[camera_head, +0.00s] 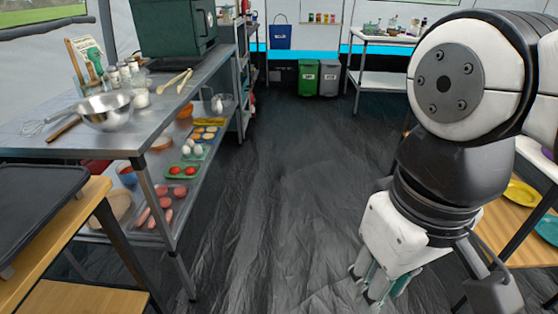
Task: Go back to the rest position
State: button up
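My arm fills the right side of the head view, its white and black links bent downward. My gripper (374,284) hangs at the end of it, low and right of centre, over the dark floor. Its fingers are small and partly hidden by the wrist, so I cannot tell whether they are apart or together. I see no object clearly held in it. Teal parts show at the fingers.
A steel table (150,115) on the left holds a metal bowl (104,110) and a green oven-like box (175,28). A wooden table (515,222) stands at right, close to my arm. Green (308,78) and grey bins (329,78) stand far back. The middle floor (280,180) is clear.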

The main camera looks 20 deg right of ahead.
jog(key=shift+s+a, duration=0.1)
jog(key=shift+s, duration=0.35)
dwell(0.5)
notch_tip(320, 180, up, 31)
jog(key=t+p, duration=0.3)
jog(key=p, duration=2.6)
jog(key=shift+d+t, duration=0.25)
jog(key=shift+t, duration=0.15)
jog(key=shift+w+f, duration=0.1)
